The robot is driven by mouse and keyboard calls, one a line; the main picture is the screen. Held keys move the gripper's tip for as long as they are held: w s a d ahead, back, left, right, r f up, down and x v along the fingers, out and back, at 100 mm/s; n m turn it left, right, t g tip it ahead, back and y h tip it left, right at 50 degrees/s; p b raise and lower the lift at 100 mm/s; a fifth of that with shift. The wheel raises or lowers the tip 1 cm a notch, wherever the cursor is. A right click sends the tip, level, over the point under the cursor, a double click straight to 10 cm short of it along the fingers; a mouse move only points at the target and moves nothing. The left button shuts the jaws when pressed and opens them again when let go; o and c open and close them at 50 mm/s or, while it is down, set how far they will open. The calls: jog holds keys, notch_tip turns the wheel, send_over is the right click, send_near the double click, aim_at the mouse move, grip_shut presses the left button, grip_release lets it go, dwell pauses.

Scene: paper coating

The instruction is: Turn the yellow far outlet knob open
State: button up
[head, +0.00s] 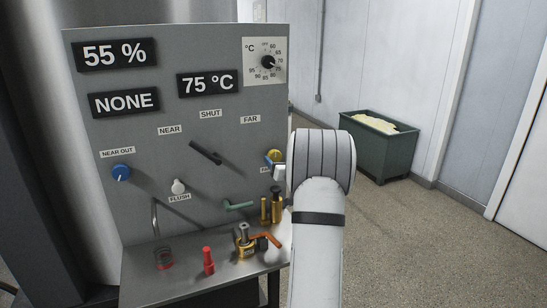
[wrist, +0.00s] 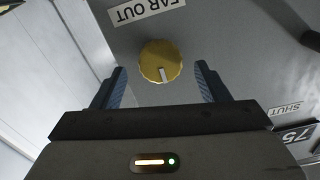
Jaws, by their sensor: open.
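The yellow far outlet knob (wrist: 160,60) is round, with a white pointer mark, on the grey panel below a label reading FAR OUT (wrist: 150,9) in the wrist view's tilted picture. My gripper (wrist: 160,76) is open, its two blue-padded fingers on either side of the knob in the picture, with gaps on both sides. I cannot tell how far the fingertips are from the panel. In the head view the knob (head: 274,155) shows at the panel's right edge, partly hidden by my gripper (head: 275,165) and arm.
The panel (head: 140,210) also carries a blue knob (head: 121,172), a black lever (head: 205,153), a white flush knob (head: 178,187) and a green handle (head: 238,205). Below, a metal shelf (head: 190,280) holds a red item (head: 208,261) and brass fittings (head: 244,241). A green bin (head: 385,150) stands right.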

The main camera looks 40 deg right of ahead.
aim_at(276, 157)
jog(key=shift+x, duration=1.95)
